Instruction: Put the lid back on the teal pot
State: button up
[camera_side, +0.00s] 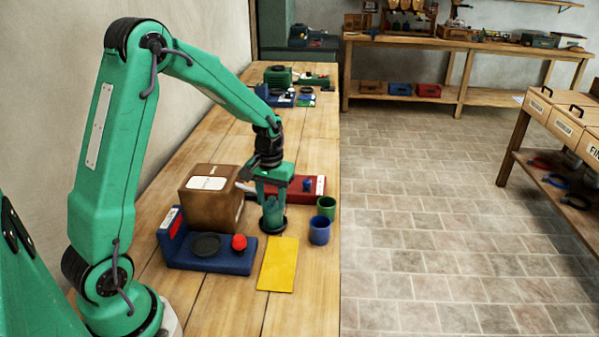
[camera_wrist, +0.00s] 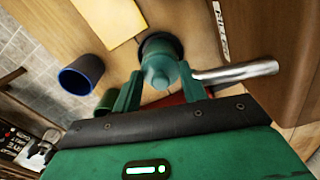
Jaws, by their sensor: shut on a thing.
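A teal, rounded thing (camera_side: 273,211) with a dark round base stands upright under my gripper (camera_side: 272,185). In the wrist view the teal thing (camera_wrist: 158,68) sits between the fingers of my gripper (camera_wrist: 160,88), with the dark ring (camera_wrist: 160,42) beyond it. My gripper is closed on its upper part. I cannot tell where a lid ends and the pot begins, as the fingers and the gripper body hide part of it. A silver rod (camera_wrist: 238,72) sticks out sideways beside one finger; it also shows in the side view (camera_side: 244,187).
A blue tray (camera_side: 188,262) with a black disc (camera_side: 206,245) and a red knob (camera_side: 239,242) lies front left. A cardboard box (camera_side: 208,205) stands behind it. A yellow sheet (camera_side: 278,264) lies in front. A blue cup (camera_side: 320,230) and green cup (camera_side: 327,207) stand near the right edge.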

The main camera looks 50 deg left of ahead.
jog(key=o, duration=1.1)
jog(key=shift+c, duration=0.2)
jog(key=shift+a, duration=0.1)
jog(key=shift+c, duration=1.2)
jog(key=shift+r, duration=0.1)
